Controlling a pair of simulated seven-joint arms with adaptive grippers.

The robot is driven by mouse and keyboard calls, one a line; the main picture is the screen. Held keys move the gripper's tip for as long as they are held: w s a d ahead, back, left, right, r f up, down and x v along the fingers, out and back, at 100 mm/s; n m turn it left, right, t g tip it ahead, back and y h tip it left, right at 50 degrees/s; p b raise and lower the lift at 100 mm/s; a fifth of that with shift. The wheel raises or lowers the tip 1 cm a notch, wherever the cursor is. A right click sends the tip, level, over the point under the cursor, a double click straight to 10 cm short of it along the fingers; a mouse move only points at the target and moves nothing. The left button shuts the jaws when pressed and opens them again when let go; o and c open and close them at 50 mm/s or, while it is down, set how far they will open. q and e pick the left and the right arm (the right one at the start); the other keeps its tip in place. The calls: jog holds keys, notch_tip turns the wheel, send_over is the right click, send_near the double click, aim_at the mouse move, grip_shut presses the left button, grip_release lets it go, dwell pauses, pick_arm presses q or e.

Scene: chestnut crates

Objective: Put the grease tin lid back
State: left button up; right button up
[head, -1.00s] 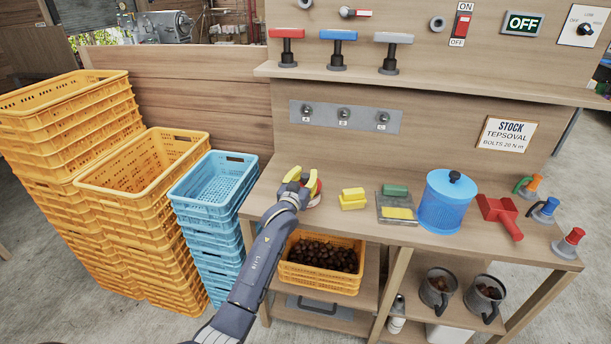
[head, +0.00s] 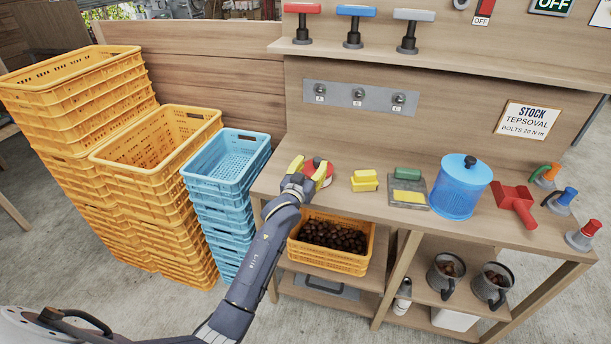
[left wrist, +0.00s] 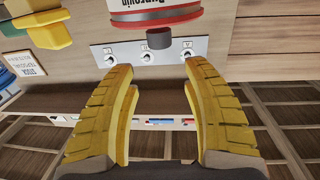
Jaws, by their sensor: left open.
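A red and white labelled tin (left wrist: 155,12) shows upside down at the top of the left wrist view, cut off by the edge. A short dark grey cylinder (left wrist: 160,38) shows at its red-rimmed end; I cannot tell whether this belongs to a lid. In the head view a red round part (head: 310,167) shows between the yellow fingers, with the rest hidden. My left gripper (head: 309,168) is open over the bench's left end. Its fingers also show spread in the left wrist view (left wrist: 160,72), with nothing between them. My right gripper is out of view.
Yellow blocks (head: 364,181), a grey tray (head: 409,206), a blue canister (head: 460,190) and a red tool (head: 515,203) stand to the right on the bench. Blue crates (head: 228,200) stand close left. An orange crate (head: 330,260) of chestnuts is below.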

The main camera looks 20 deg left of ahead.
pick_arm(q)
jog(key=s, duration=0.6)
jog(key=s+d+f+m+g, duration=0.1)
jog(key=s+f+g, duration=0.2)
jog(key=s+f, duration=0.85)
jog(key=s+d+f+m+g, duration=0.15)
jog(key=s+f, duration=0.25)
jog(key=f, duration=1.5)
jog(key=s+f+g, duration=0.4)
jog(key=s+f, duration=0.3)
jog(key=f, duration=0.9)
jog(key=s+a+f+g, duration=0.2)
jog(key=s+f+g, duration=0.1)
jog(key=s+f, duration=1.15)
jog(key=s+a+f+g, duration=0.1)
jog(key=s+f, duration=0.3)
jog(key=s, duration=1)
jog(key=s+a+f+g, duration=0.1)
jog(key=s+f+g, duration=0.3)
jog(key=s, duration=0.9)
jog(key=shift+s+a+m+y, duration=0.3)
jog(key=shift+s+a+m, duration=0.05)
jog(key=shift+a+m, duration=0.1)
